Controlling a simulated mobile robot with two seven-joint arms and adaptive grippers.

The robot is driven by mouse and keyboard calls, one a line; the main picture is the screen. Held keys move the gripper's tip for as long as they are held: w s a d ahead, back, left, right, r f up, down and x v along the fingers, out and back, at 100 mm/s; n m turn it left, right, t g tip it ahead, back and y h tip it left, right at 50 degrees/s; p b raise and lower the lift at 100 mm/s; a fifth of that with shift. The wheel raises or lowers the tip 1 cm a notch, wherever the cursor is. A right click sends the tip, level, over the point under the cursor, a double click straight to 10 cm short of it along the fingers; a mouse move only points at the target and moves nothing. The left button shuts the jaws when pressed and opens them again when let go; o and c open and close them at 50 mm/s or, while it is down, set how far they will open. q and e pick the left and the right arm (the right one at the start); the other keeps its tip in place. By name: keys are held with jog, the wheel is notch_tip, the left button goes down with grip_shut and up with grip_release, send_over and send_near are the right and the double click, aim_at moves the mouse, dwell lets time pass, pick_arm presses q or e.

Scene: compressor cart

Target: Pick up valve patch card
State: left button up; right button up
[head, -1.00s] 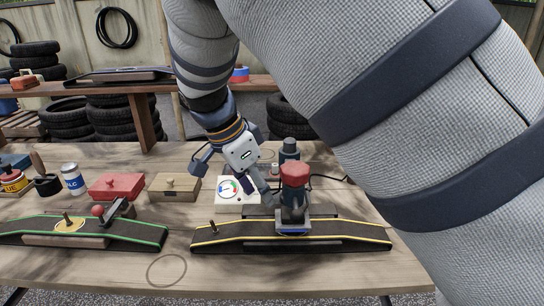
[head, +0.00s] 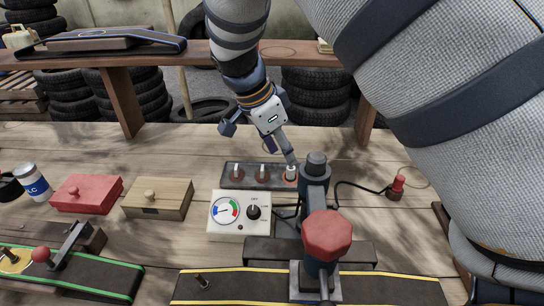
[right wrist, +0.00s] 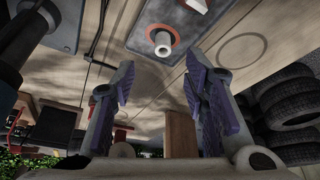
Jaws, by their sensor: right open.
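A dark rack (head: 230,168) behind the gauge box holds three round orange-red patches with pale stems. The right-hand patch (head: 291,173) lies just below my right gripper (head: 281,154). I cannot tell for sure which piece is called the valve patch card. In the right wrist view, an orange-ringed patch with a white stem (right wrist: 161,43) shows beyond the open fingers of the right gripper (right wrist: 160,78). Nothing is between these fingers. My left gripper is out of view.
The white gauge box (head: 222,232) and a dark press with a red knob (head: 327,235) stand in front of the rack. A cable with a red plug (head: 397,188) lies right. A wooden box (head: 157,207) and red box (head: 87,200) stand left.

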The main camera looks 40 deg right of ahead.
aim_at(291, 172)
jog(key=x, duration=0.6)
jog(key=shift+w+d+f, duration=0.1)
jog(key=shift+w+f, duration=0.05)
jog(key=shift+f, duration=0.25)
jog(key=c, duration=0.8)
